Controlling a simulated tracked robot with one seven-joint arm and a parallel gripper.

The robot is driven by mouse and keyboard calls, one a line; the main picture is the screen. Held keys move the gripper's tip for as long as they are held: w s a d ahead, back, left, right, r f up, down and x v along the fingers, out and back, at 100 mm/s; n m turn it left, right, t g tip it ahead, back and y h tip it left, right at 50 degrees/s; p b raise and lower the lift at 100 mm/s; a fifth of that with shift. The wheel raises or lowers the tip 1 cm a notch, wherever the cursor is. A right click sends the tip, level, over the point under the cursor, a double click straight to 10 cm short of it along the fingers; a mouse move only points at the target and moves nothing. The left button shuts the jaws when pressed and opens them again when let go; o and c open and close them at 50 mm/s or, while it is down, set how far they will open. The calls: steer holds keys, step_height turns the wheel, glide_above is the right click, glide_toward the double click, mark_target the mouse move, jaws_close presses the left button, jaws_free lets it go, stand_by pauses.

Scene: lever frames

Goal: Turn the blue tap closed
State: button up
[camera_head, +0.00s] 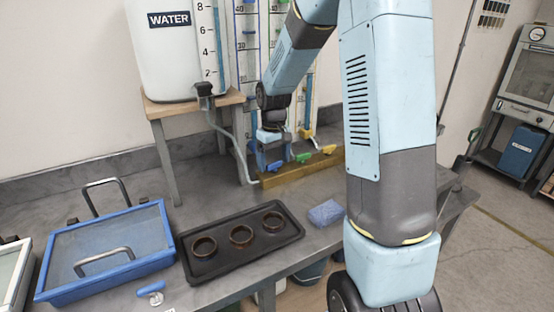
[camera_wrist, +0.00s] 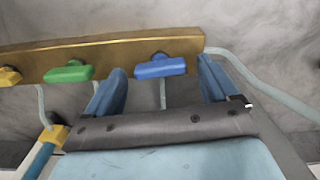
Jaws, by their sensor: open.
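The blue tap (camera_head: 274,166) is on a wooden-looking bar (camera_head: 308,168), beside a green tap (camera_head: 302,158) and a yellow tap (camera_head: 328,149). In the wrist view the blue tap (camera_wrist: 160,67) has its handle lying roughly along the bar (camera_wrist: 125,57). My gripper (camera_wrist: 160,74) is open, with one blue finger on each side of the blue tap in that view. Gaps show between the handle and both fingers. In the head view my gripper (camera_head: 270,142) is just above the blue tap, its fingertips hard to make out.
A white water tank (camera_head: 170,60) on a wooden stand is left of my arm. Scaled tubes (camera_head: 247,35) rise behind the bar. A black tray (camera_head: 240,262) with rings, a blue-framed box (camera_head: 108,250) and a small blue-handled fitting (camera_head: 152,289) are in front.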

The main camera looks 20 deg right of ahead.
mark_target(274, 162)
steer(key=shift+f, duration=0.1)
steer(key=shift+c, duration=0.3)
steer(key=c, duration=1)
steer(key=shift+m, duration=0.8)
steer(key=o, duration=1.1)
steer(key=shift+c, duration=0.2)
step_height(274, 162, up, 14)
steer(key=shift+f, duration=0.15)
